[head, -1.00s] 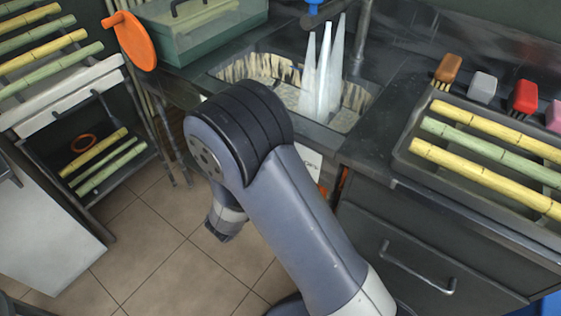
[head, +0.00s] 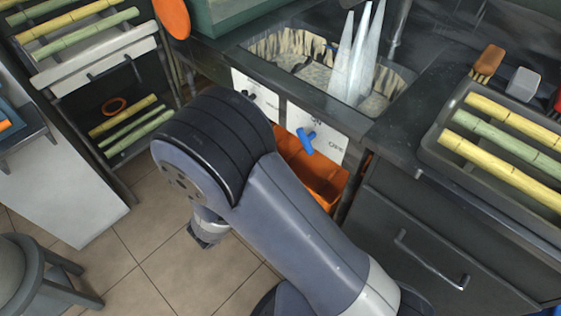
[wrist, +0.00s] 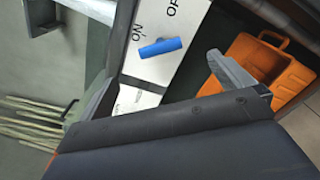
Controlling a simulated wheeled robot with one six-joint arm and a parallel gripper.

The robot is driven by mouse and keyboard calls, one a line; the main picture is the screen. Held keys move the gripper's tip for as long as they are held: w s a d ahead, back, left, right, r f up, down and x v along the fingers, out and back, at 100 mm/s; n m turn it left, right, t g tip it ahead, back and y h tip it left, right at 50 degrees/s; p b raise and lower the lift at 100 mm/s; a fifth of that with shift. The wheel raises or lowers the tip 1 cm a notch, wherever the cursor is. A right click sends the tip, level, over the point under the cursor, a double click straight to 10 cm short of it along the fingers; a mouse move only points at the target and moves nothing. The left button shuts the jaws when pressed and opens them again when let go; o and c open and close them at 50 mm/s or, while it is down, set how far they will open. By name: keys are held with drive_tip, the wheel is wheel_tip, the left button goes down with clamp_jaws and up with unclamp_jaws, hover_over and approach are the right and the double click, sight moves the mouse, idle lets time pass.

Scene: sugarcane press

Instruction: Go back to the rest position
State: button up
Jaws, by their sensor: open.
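My arm is bent in front of the sink unit in the head view, over the tiled floor. My gripper (wrist: 150,88) is open in the wrist view, with its two fingers far apart and nothing seen between them. Beyond the fingers is a white panel (wrist: 190,20) with lettering and a blue handle (wrist: 160,47). The fingers appear apart from the handle. In the head view the blue handle (head: 306,140) sits on the panel under the sink, clear of my arm; my fingers are hidden or too small to tell there.
An orange bin (head: 325,182) stands under the sink (head: 385,105), partly behind my arm. A counter with a drawer handle (head: 430,260) is at the right. A shelf rack with cane (head: 95,60) and a grey stool (head: 45,275) are at the left. Tiled floor (head: 150,235) lies open between.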

sight(303, 143)
drive_tip(key=shift+w, duration=0.1)
drive_tip(key=x, duration=1)
drive_tip(key=shift+w+d, duration=0.25)
drive_tip(key=shift+w, duration=0.05)
